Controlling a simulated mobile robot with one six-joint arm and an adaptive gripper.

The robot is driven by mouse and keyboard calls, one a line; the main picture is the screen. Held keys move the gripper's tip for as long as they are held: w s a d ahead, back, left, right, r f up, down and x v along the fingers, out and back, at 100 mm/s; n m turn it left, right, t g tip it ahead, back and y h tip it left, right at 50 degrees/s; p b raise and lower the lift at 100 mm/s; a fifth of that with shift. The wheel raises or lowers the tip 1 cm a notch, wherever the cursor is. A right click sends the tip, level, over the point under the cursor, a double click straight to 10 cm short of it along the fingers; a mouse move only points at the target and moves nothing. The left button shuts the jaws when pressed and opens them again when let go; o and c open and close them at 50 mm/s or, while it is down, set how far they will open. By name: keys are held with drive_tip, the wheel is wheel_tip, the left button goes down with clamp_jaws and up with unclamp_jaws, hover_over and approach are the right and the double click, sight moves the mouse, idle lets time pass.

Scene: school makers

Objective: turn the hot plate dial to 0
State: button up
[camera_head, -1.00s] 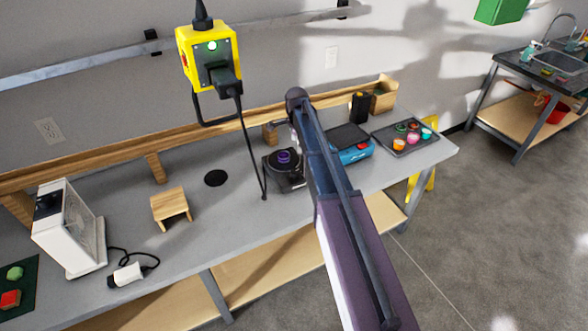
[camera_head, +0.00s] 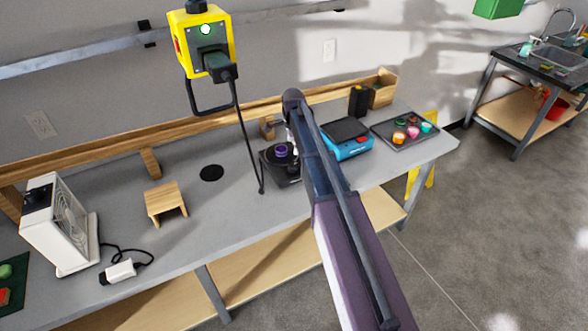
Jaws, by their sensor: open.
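A low black unit (camera_head: 268,168) with a round top stands on the grey workbench (camera_head: 225,225), just left of my arm. A small purple round thing sits on its top. It looks like the hot plate, but this is not certain. A blue device (camera_head: 352,150) with a dark flat top stands to its right, partly behind my arm. I cannot make out a dial or its setting on either one. My arm reaches over the bench between the two, and its far end is hidden behind its own links. My gripper cannot be made out.
A yellow power box (camera_head: 184,23) hangs above the bench, its black cable running down beside the black unit. A tray of coloured pots (camera_head: 393,145) lies at the right. A wooden stand (camera_head: 164,199) and a white heater (camera_head: 45,235) stand at the left.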

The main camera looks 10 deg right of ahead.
sight(293, 164)
drive_tip(key=shift+f+b, duration=4.6)
drive_tip(key=shift+f, duration=0.35)
drive_tip(key=c, duration=1.2)
drive_tip(key=shift+o, duration=0.3)
drive_tip(key=shift+d, duration=0.25)
drive_tip(key=shift+a, duration=0.2)
